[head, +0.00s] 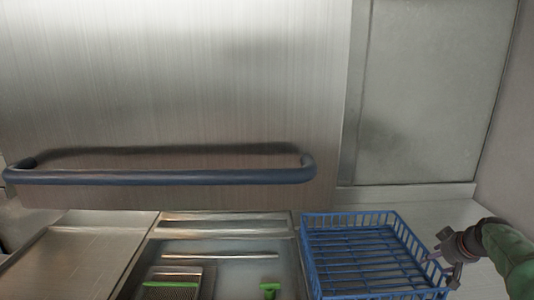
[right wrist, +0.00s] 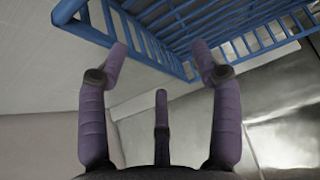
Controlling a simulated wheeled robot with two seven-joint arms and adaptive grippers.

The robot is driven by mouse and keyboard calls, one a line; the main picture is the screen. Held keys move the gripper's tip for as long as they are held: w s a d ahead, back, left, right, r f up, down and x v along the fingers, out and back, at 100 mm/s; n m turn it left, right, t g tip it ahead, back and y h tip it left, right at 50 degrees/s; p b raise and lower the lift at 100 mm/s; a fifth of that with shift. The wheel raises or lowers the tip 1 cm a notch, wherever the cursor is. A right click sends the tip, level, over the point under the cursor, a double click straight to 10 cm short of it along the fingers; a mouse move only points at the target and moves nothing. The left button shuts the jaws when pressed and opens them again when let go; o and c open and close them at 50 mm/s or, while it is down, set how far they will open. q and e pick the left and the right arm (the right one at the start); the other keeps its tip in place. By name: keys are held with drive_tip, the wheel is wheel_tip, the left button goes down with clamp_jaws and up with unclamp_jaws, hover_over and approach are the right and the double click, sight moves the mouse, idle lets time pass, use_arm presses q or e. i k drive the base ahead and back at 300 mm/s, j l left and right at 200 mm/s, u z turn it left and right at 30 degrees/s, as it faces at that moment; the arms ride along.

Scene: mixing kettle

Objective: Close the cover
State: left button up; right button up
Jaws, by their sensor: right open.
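A large brushed-metal panel, which looks like the cover (head: 170,75), stands upright and fills the upper left of the head view. A dark blue bar handle (head: 165,177) runs across its lower part. My right gripper (head: 438,262) is at the lower right, beside the blue basket's right side and well right of the handle. In the right wrist view my right gripper (right wrist: 160,55) has its purple fingers spread with nothing between them. My left gripper is not in view. The cover's top edge is out of frame.
A blue wire basket (head: 402,232) stands at the lower right, close to my right gripper; it also fills the top of the right wrist view (right wrist: 190,25). A metal tray with green-edged items (head: 170,284) lies at lower middle. A grey wall closes the right side.

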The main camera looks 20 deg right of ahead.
sight(187, 106)
drive_tip(key=k+j, duration=0.9)
drive_tip(key=j, duration=0.2)
